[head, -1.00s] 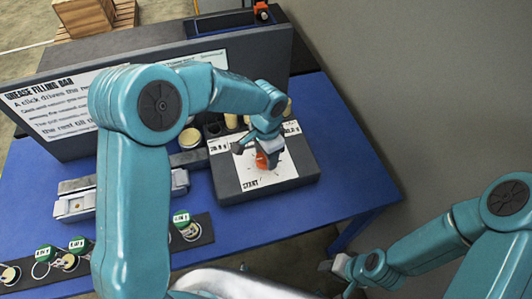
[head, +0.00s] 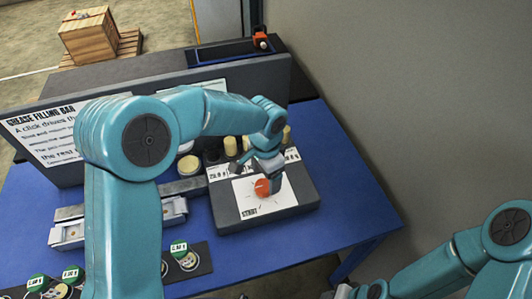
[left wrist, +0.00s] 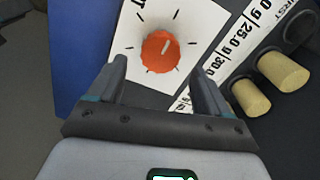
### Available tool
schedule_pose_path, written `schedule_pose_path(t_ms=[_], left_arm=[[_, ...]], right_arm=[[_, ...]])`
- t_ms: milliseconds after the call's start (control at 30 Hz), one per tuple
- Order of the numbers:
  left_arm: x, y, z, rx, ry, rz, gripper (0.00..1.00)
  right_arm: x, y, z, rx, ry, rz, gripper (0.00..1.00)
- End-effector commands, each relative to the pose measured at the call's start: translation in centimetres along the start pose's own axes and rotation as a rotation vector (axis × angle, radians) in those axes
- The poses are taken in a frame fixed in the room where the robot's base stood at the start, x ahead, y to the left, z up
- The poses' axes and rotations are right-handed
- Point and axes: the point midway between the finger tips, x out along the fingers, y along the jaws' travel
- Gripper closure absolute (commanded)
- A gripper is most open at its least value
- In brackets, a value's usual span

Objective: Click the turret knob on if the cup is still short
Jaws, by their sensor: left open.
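The orange round turret knob (head: 263,187) sits on a white dial plate marked START, on a dark grey box. In the left wrist view the knob (left wrist: 160,50) has a pale pointer line aimed up and to the right, with tick marks around it. My left gripper (head: 257,174) is over the dial plate, close to the knob. In the left wrist view its open fingers (left wrist: 158,80) lie left and right below the knob, with nothing between them. My right gripper (head: 345,292) is mostly cut off at the bottom edge. I cannot tell which cup is meant or its fill.
Several pale cylinders (left wrist: 284,71) stand in holes beside the gram labels. Small stations with green readouts (head: 179,247) sit at the front left, partly behind my left arm. A sign panel (head: 48,130) stands behind. The blue table (head: 340,190) is clear right of the box.

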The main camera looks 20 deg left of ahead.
Motion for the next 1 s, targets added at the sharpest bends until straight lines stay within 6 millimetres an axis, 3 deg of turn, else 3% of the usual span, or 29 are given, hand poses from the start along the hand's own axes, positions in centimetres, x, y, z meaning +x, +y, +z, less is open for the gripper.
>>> schedule_pose_path(t_ms=[300,500,700,1000], left_arm=[[-8.5,0.0,-0.1,0.001,0.006,-0.003,0.21],[-11.9,0.0,-0.1,0.000,0.005,-0.002,0.21],[-13.0,0.0,-0.1,0.001,0.002,-0.001,0.21],[-13.0,0.0,-0.1,0.001,0.002,-0.001,0.21]], right_arm=[[0.5,0.2,0.0,0.000,0.000,0.000,0.57],[0.4,0.2,0.0,0.000,0.000,0.000,0.57],[0.4,0.2,0.0,0.000,0.000,0.000,0.57],[0.4,0.2,0.0,0.000,0.000,0.000,0.57]])
